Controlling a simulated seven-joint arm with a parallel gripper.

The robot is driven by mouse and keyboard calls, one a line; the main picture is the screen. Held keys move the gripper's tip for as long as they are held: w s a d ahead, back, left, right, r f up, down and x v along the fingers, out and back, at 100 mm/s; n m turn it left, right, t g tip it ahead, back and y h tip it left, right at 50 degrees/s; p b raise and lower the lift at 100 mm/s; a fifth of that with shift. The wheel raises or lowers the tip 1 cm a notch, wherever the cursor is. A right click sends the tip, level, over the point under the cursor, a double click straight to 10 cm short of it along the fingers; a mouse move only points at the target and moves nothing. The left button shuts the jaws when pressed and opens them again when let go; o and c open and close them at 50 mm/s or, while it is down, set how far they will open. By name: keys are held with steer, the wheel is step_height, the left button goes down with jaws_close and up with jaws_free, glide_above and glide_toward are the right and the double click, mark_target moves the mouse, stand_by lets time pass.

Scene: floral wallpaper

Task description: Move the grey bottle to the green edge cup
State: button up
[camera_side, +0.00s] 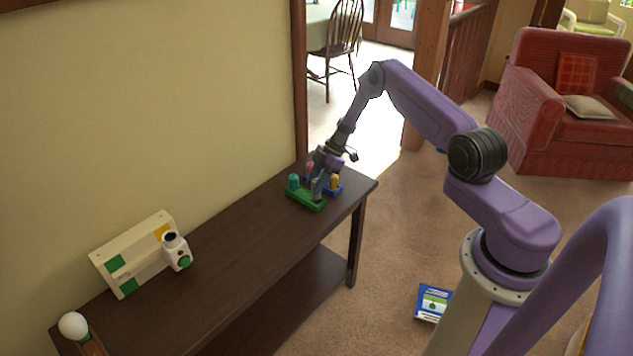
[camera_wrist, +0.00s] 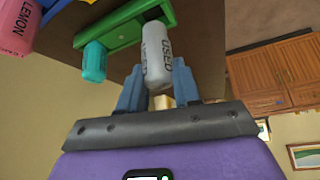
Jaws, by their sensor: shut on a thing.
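The grey bottle (camera_wrist: 157,52), a rounded cylinder with dark "USED" lettering, is between the two blue-grey fingers of my gripper (camera_wrist: 158,80), which is shut on it. In the side view the grey bottle (camera_side: 316,190) is at the green-edged holder (camera_side: 303,199), under my gripper (camera_side: 320,178). The green holder also shows in the wrist view (camera_wrist: 120,36), with the bottle overlapping its edge. I cannot tell whether the bottle rests in it or is slightly raised. A teal bottle (camera_side: 293,181) stands at the holder's left end; it also shows in the wrist view (camera_wrist: 95,62).
A pink bottle (camera_wrist: 18,28) lettered "LEMON" is nearby. A cream box (camera_side: 135,253), a white container (camera_side: 176,252) and a white bulb (camera_side: 73,325) stand farther left. The dark tabletop (camera_side: 245,240) between is clear.

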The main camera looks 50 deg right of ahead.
steer(key=shift+f, duration=1.65)
steer(key=o, duration=1.1)
steer(key=v, duration=1.7)
steer(key=shift+r, duration=0.2)
